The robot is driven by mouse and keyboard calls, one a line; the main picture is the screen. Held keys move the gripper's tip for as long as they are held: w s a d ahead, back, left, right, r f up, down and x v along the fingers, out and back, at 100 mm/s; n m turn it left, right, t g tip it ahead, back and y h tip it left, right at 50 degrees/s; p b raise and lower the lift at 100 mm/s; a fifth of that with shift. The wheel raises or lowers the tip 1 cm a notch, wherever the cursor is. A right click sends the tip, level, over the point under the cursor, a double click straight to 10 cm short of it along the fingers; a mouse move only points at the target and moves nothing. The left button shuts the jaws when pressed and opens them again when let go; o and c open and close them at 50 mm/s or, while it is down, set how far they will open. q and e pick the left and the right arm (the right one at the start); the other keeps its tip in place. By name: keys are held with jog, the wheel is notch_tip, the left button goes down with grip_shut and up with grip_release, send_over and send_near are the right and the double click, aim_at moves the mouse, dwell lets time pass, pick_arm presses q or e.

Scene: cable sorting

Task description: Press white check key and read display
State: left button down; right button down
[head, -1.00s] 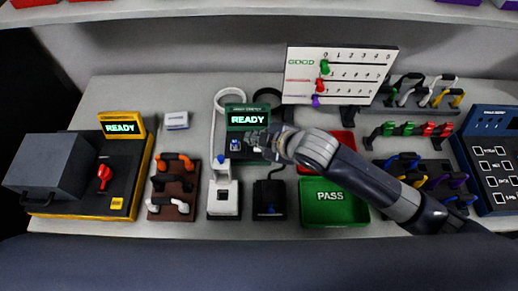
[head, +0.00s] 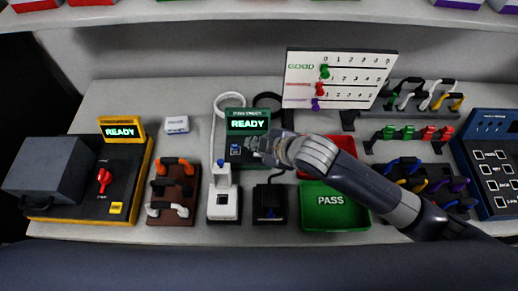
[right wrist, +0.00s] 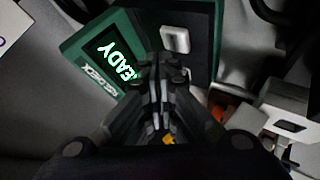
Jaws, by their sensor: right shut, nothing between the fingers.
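The green cable tester (head: 232,113) stands at the middle of the table, its screen (head: 248,124) lit with READY in green. It also shows in the right wrist view (right wrist: 75,50), the screen text tilted and partly covered by my gripper. The white key (right wrist: 175,38) sits on the tester's dark panel, just beyond my fingertips in the wrist view; whether they touch it, I cannot tell. In the head view my gripper largely hides it. My right gripper (head: 256,146) is shut and empty over the tester's right side. My left gripper is not in view.
A white plug block (head: 223,202) and a black block (head: 270,202) stand in front. A green PASS bin (head: 331,218) and a red bin (head: 343,144) lie right, under my arm. A yellow-black station (head: 75,195) is left.

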jog(key=shift+f, duration=0.1)
dwell(0.4)
jog(key=shift+f, duration=0.35)
jog(key=shift+f, duration=0.4)
dwell(0.8)
jog(key=shift+r, duration=0.15)
jog(key=shift+r+p, duration=0.7)
jog(key=shift+p, duration=0.4)
jog(key=shift+r, duration=0.1)
notch_tip(320, 180, up, 5)
jog(key=p, duration=0.5)
jog(key=shift+p, duration=0.4)
